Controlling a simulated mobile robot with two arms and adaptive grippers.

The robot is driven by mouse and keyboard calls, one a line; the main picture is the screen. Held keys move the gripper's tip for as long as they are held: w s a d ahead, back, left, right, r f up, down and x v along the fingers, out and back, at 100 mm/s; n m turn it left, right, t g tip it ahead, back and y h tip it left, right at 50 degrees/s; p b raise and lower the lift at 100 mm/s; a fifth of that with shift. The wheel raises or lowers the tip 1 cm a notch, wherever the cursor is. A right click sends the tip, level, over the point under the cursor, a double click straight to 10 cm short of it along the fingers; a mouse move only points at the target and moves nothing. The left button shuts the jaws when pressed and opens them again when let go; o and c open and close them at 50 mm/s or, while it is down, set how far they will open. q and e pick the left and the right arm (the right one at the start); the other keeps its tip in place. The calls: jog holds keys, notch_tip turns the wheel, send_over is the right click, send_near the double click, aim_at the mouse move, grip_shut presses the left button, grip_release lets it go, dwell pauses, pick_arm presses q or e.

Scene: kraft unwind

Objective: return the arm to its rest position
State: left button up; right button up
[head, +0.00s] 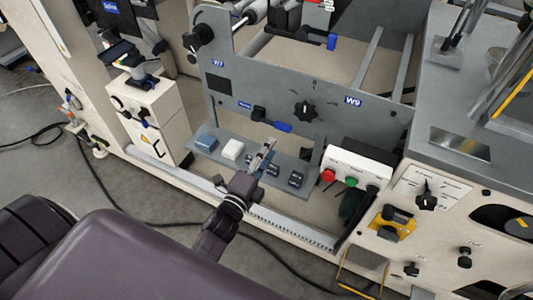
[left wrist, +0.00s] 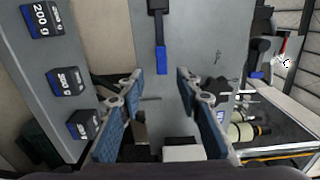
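My left gripper (head: 265,152) is at the end of my dark arm, in front of the machine's grey panel and over the small grey shelf in the head view. In the left wrist view the two blue-padded fingers of my left gripper (left wrist: 160,88) stand well apart with nothing held between them. The gripper is open. A black lever with a blue end (left wrist: 161,58) lies beyond the fingertips, against the panel. It also shows in the head view as a blue handle (head: 282,127). My right gripper is in neither view.
A white button box (head: 351,163) is to the right. A cable lies on the open floor at left.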

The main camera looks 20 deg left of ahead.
pick_arm(q)
jog(key=shift+s, duration=0.6)
jog(key=s+d+f+n+g, duration=0.1)
jog(key=s+f+n+g, duration=0.3)
jog(key=f, duration=0.7)
jog(key=s+d+f+n+g, duration=0.1)
jog(key=s+f+n+g, duration=0.1)
jog(key=s+f, duration=0.75)
jog(key=s+f+n+g, duration=0.3)
jog(key=f, duration=1)
jog(key=s+a+f+n+g, duration=0.1)
jog(key=s+f, duration=0.3)
jog(key=s, duration=0.5)
jog(key=s+a+f+n+g, duration=0.1)
jog(key=s+f+n+g, duration=0.2)
jog(key=s, duration=0.6)
jog(key=s+a+f+n+g, duration=0.1)
jog(key=s+f+n+g, duration=0.2)
jog(key=s+f, duration=0.4)
jog(key=s+g, duration=0.1)
jog(key=s, duration=0.2)
jog(key=shift+f+y, duration=0.25)
jog(key=shift+y, duration=0.05)
